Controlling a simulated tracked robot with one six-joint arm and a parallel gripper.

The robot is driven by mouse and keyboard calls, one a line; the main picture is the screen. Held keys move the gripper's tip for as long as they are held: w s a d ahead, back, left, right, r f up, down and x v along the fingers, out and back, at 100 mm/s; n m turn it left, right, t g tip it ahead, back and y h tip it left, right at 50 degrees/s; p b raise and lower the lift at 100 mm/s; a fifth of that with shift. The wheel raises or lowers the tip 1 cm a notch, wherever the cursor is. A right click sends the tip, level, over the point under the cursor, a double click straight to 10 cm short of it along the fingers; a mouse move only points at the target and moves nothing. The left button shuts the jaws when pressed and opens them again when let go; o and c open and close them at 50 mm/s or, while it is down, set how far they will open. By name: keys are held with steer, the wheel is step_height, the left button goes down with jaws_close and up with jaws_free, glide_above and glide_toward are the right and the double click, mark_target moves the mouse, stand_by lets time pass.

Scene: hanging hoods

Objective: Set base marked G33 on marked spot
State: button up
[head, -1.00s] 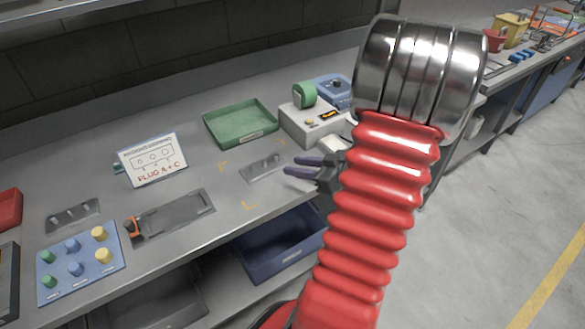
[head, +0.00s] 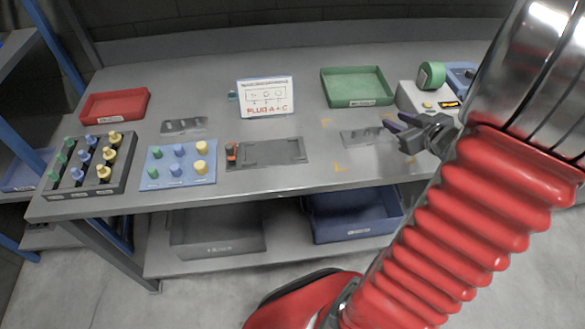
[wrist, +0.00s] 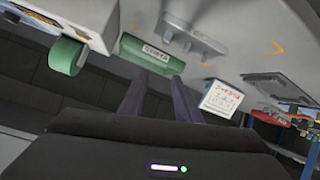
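A second grey base (head: 184,125) lies at the left, behind the blue peg board. No G33 marking is readable on either, so I cannot tell which is G33. My gripper (head: 391,130) hangs near the right end of the right-hand base in the head view. Its two dark purple fingers are apart and empty in the wrist view (wrist: 158,82).
A dark fixture plate with an orange clamp (head: 231,155) lies mid-bench, before a "PLUG A+C" card (head: 266,98). A green tray (head: 356,86) and grey device (head: 428,99) stand behind. A blue peg board (head: 178,165), dark peg rack (head: 91,167) and red tray (head: 115,105) are left.

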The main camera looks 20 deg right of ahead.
steer(key=w+a+r+m+g+h, duration=0.2)
steer(key=w+a+r+g+h, duration=0.15)
steer(key=a+r, duration=0.75)
steer(key=s+a+g+y, duration=0.1)
steer(key=s+a, duration=0.3)
steer(key=a, duration=0.4)
steer(key=s+a+g+y, duration=0.1)
steer(key=s+a+y, duration=0.1)
steer(key=s+a, duration=0.3)
steer(key=s+a+g+y, duration=0.1)
steer(key=s+a, duration=0.4)
steer(key=a, duration=0.7)
steer(key=shift+s+a+f+n+y, duration=0.3)
steer(key=shift+n+y, duration=0.1)
steer(key=shift+y, duration=0.45)
